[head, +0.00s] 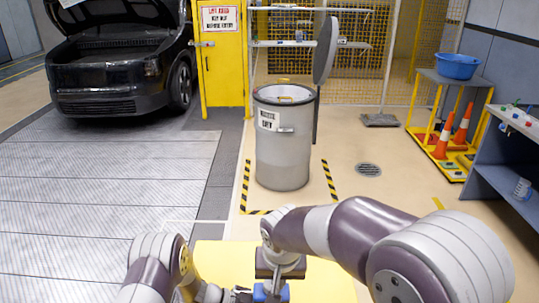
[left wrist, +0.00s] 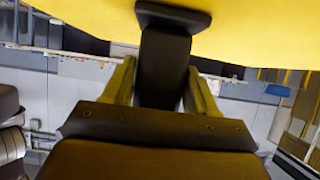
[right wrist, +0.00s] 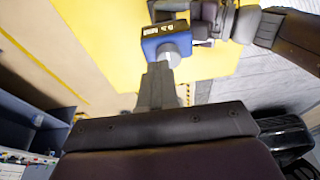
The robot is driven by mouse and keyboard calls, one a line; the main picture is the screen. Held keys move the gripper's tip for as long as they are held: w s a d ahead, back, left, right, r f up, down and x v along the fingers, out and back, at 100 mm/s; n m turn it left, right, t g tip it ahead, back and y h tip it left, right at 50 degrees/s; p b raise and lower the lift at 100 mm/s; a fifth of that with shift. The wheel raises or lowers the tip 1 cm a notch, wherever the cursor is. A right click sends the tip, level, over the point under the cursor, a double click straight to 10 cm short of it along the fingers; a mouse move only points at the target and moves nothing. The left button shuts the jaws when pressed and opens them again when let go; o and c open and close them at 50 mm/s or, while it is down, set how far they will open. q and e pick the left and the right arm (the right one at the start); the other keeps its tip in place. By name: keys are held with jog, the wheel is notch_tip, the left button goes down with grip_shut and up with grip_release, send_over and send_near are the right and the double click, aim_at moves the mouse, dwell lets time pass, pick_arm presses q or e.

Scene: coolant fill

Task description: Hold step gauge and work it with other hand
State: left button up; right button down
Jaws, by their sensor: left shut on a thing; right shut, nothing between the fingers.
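The step gauge (right wrist: 152,32) is a small blue-and-black body with a pale marked face and a grey round knob (right wrist: 173,50). Its blue part also shows at the bottom of the head view (head: 259,293). My left gripper (left wrist: 160,80) is shut on a dark block of it, which stands between the fingers. My right gripper (right wrist: 158,75) is shut and empty. Its fingertips are right at the grey knob; I cannot tell whether they touch it. In the head view my right gripper (head: 278,276) is above the blue part, which it partly hides.
A yellow surface (head: 325,282) lies below both grippers. Ahead stand a grey drum (head: 283,150) with its lid raised, a yellow cabinet (head: 222,70) and a dark car (head: 115,75). At right are a cart with a blue basin (head: 457,66), orange cones and a workbench (head: 510,185).

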notch_tip(320, 180, down, 6)
jog(key=a, duration=0.2)
jog(key=shift+w, duration=0.3)
jog(key=shift+w+d, duration=0.1)
jog(key=shift+w, duration=0.5)
dwell(0.9)
jog(key=shift+d, duration=0.6)
dwell(0.4)
send_near(270, 289)
jog(key=d+f, duration=0.1)
jog(key=f, duration=0.1)
jog(key=shift+w+d+r, duration=0.1)
jog(key=shift+w, duration=0.1)
dwell(0.4)
